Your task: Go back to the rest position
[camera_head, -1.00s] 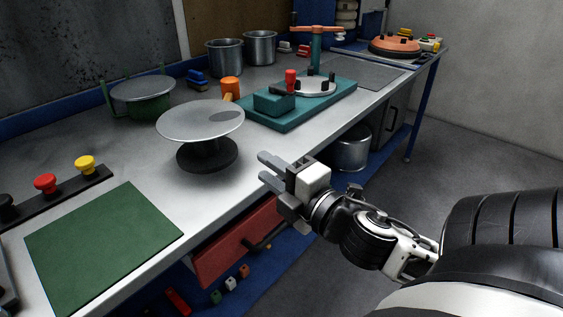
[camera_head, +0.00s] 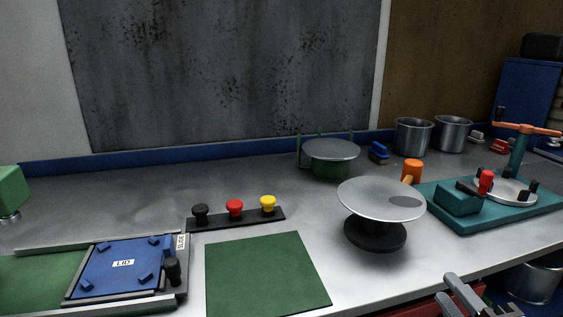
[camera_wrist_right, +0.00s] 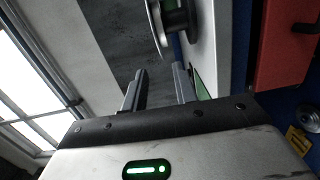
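My right gripper (camera_head: 452,296) shows at the bottom edge of the head view, right of centre, in front of the bench's front edge. Most of its arm is out of the picture. In the right wrist view its two fingers (camera_wrist_right: 158,88) stand apart with nothing between them, so it is open and empty. My left gripper is not in view.
The bench holds a grey turntable (camera_head: 381,200), a green mat (camera_head: 265,275), a teal fixture (camera_head: 500,213), a blue lid plate (camera_head: 122,268) and a strip with knobs (camera_head: 235,219). Two steel pots (camera_head: 412,137) stand at the back. A red drawer (camera_wrist_right: 285,45) is below.

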